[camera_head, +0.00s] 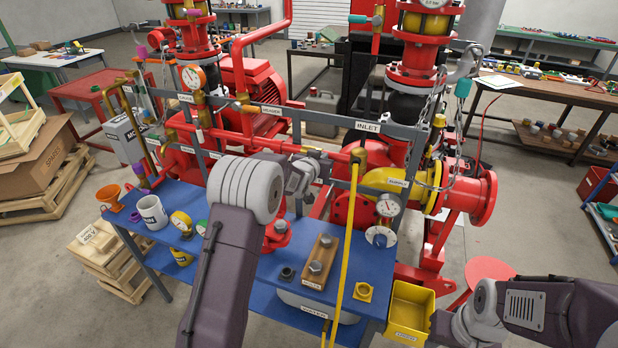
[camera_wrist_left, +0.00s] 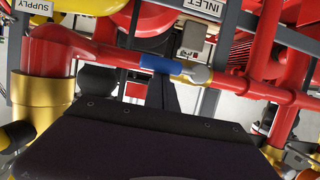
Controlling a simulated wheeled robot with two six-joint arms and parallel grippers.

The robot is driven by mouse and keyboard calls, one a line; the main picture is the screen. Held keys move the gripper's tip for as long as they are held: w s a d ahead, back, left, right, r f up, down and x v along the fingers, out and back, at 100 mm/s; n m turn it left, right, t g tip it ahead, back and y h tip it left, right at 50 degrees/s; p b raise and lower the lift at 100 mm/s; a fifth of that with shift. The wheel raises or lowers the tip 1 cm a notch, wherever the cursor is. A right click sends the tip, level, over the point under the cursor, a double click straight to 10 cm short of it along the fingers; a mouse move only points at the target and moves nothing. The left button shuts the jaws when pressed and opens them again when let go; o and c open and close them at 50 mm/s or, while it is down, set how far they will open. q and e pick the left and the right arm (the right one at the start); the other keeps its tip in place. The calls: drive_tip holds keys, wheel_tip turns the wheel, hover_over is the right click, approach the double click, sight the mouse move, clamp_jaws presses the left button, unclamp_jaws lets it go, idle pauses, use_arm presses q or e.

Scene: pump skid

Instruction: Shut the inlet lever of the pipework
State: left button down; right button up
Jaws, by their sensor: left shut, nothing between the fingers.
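The INLET sign (camera_head: 367,127) hangs on the grey frame in the head view, and also shows in the wrist view (camera_wrist_left: 201,8). Below it in the wrist view, a lever with a blue sleeve (camera_wrist_left: 161,64) lies roughly along the red pipe, its pale grey end to the right. In the head view I cannot make out this lever behind my left wrist. My left gripper (camera_head: 322,165) is shut and empty, close to the red pipe under the sign. I cannot tell whether it touches the lever. My right gripper (camera_head: 440,328) is at the bottom right, its fingers unclear.
A blue bench (camera_head: 215,262) before the pipework holds a white mug (camera_head: 151,212), gauges and a wooden block with bolts (camera_head: 319,262). A yellow upright pipe (camera_head: 346,255) stands right of my left arm. A yellow bin (camera_head: 410,312) hangs near my right gripper.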

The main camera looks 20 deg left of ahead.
use_arm(q)
drive_tip(key=shift+d+f+b, duration=0.2)
drive_tip(key=shift+f+b, duration=0.2)
drive_tip(key=shift+f, duration=0.3)
drive_tip(key=shift+d+f+b, duration=0.2)
drive_tip(key=shift+f+b, duration=0.15)
drive_tip(key=shift+f, duration=0.9)
drive_tip(key=shift+a+f+b, duration=1.8)
drive_tip(key=shift+a+f, duration=0.1)
drive_tip(key=shift+f, duration=0.4)
drive_tip(key=d+b+v, duration=0.1)
drive_tip(key=v, duration=0.8)
drive_tip(key=shift+d, duration=0.1)
